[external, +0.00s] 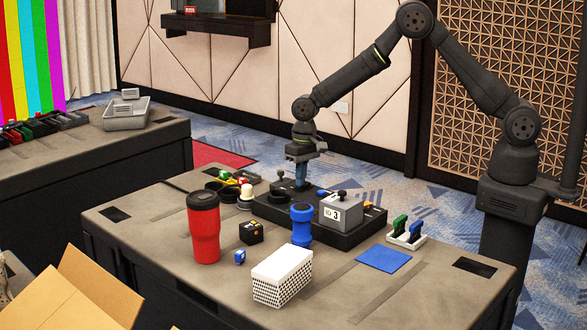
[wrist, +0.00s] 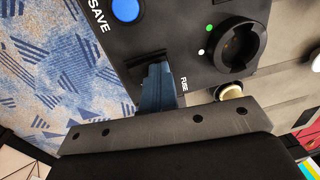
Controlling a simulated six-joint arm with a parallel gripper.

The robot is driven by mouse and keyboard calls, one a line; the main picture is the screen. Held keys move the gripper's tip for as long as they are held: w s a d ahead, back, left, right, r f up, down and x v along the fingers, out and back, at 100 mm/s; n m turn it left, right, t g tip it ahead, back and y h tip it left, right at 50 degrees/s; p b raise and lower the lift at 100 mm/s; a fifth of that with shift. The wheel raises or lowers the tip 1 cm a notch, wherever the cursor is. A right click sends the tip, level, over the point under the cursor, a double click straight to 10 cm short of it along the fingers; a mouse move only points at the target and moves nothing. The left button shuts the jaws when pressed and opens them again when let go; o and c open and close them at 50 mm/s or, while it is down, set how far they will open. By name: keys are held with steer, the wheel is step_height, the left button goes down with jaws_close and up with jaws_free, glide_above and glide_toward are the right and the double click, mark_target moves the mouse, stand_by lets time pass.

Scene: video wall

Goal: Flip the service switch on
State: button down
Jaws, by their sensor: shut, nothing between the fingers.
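The black control console (external: 350,238) stands at the back of the table. My gripper (external: 301,182) points straight down over its back part, blue fingers shut and empty. In the wrist view the fingers (wrist: 158,85) are at the console, beside the "FUSE" label. I cannot tell whether they touch it. A round black rotary knob (wrist: 238,46) with a green and a white dot beside it lies to the right of the fingers. A blue button (wrist: 125,10) marked "SAVE" is at the upper left. No label reading "service" shows, so I cannot tell which control is the service switch.
A grey box (external: 340,212) and blue cup (external: 301,225) stand at the console. A red tumbler (external: 203,228), black cube (external: 251,234), white patterned box (external: 283,276) and blue mat (external: 383,258) are on the table. A white holder (external: 407,239) is at right. The front right is clear.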

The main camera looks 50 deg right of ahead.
steer(key=shift+d, duration=0.85)
steer(key=shift+r, duration=0.15)
step_height(320, 180, up, 14)
steer(key=d, duration=0.2)
stand_by(0.4)
steer(key=shift+w+a+y, duration=0.1)
steer(key=shift+a+y, duration=0.2)
steer(key=shift+a, duration=0.3)
steer(key=f, duration=0.4)
steer(key=a+f, duration=0.1)
steer(key=f, duration=0.4)
steer(key=a+f, duration=0.1)
steer(key=f, duration=0.4)
steer(key=shift+a, duration=0.1)
